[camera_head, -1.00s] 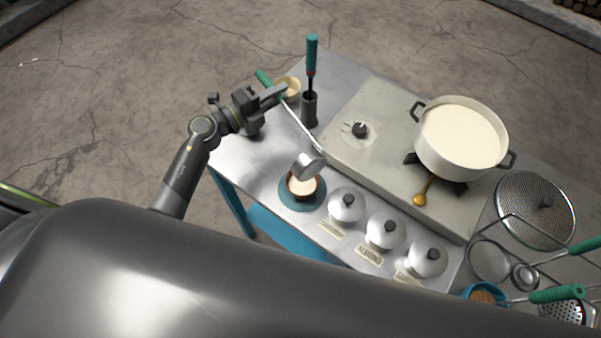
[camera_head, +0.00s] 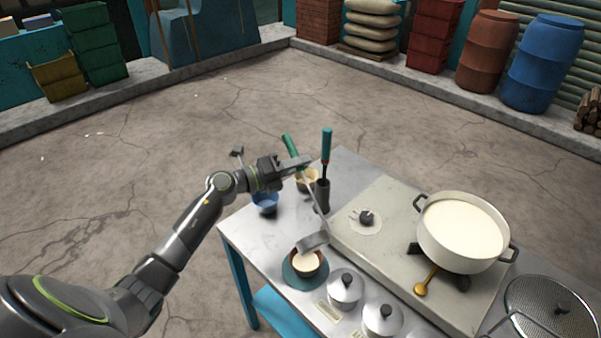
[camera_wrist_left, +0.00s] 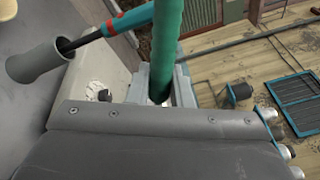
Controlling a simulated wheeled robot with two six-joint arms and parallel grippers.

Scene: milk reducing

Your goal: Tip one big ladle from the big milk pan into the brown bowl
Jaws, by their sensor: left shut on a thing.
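My left gripper (camera_head: 297,166) is shut on the green handle of a metal ladle (camera_head: 313,241); the handle also shows between the fingers in the left wrist view (camera_wrist_left: 167,40). The ladle's cup hangs over the far rim of the brown bowl (camera_head: 306,270) and looks tilted; its inside is hidden. The brown bowl stands on a round teal mat (camera_head: 292,279) and has cream-coloured milk in it. The big milk pan (camera_head: 462,255), white with dark handles, stands on the stove at the right, well filled with milk. My right gripper is out of view.
A dark holder (camera_head: 322,197) with a teal-handled tool stands close beside the ladle's shaft. A blue bowl (camera_head: 265,205) and a cream bowl (camera_head: 306,182) are near the gripper. Lidded metal pots (camera_head: 345,290) line the front, and a mesh strainer (camera_head: 550,308) lies at the right.

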